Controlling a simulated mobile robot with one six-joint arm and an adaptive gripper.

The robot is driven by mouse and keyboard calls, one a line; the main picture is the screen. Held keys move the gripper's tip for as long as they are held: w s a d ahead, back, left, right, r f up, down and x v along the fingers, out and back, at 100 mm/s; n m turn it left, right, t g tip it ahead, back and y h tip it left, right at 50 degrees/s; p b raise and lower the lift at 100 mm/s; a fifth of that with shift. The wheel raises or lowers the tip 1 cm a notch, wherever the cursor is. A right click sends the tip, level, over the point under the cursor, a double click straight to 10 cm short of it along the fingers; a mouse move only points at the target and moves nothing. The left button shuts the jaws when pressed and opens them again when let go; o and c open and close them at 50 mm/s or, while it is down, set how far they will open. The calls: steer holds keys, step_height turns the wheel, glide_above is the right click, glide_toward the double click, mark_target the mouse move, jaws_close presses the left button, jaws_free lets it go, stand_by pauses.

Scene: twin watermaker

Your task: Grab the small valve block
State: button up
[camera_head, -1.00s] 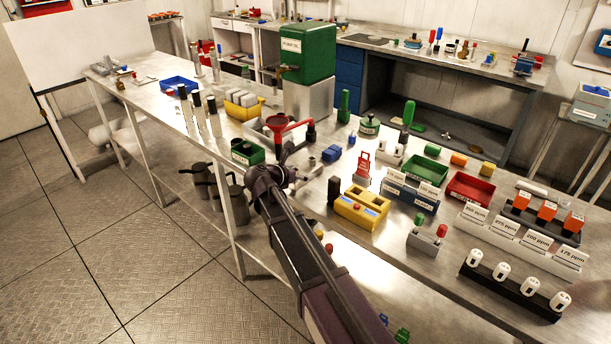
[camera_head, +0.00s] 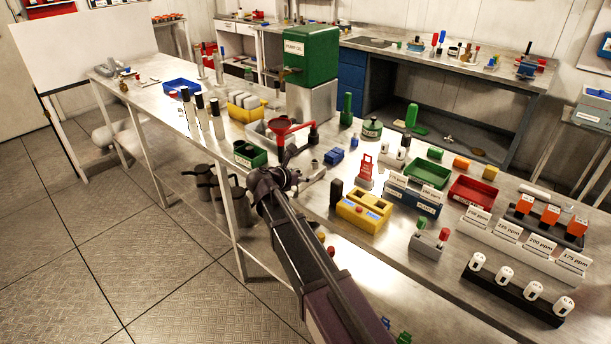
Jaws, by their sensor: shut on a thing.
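No part is clearly marked as the small valve block. A small grey block (camera_head: 428,242) with a green and a red knob stands on the bench to the right, well apart from my gripper.
A yellow block (camera_head: 363,208) and a black rack of white cartridges (camera_head: 512,291) stand to the right. A green tank (camera_head: 311,57) stands behind. The floor (camera_head: 60,240) at left is clear.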

mark_target(312, 163)
steer(key=shift+r, duration=0.2)
steer(key=shift+r+p, duration=1.55)
steer(key=shift+p, duration=0.2)
steer(key=shift+r, duration=0.15)
steer(key=s+a, duration=0.2)
steer(key=s, duration=0.5)
steer(key=s+a+r+p, duration=0.1)
steer(key=s+a, duration=0.1)
steer(key=s, duration=0.6)
steer(key=shift+s+r, duration=0.15)
steer(key=shift+s, duration=0.05)
steer(key=shift+a, duration=0.1)
steer(key=shift+r+p, duration=0.1)
steer(key=shift+p, duration=0.25)
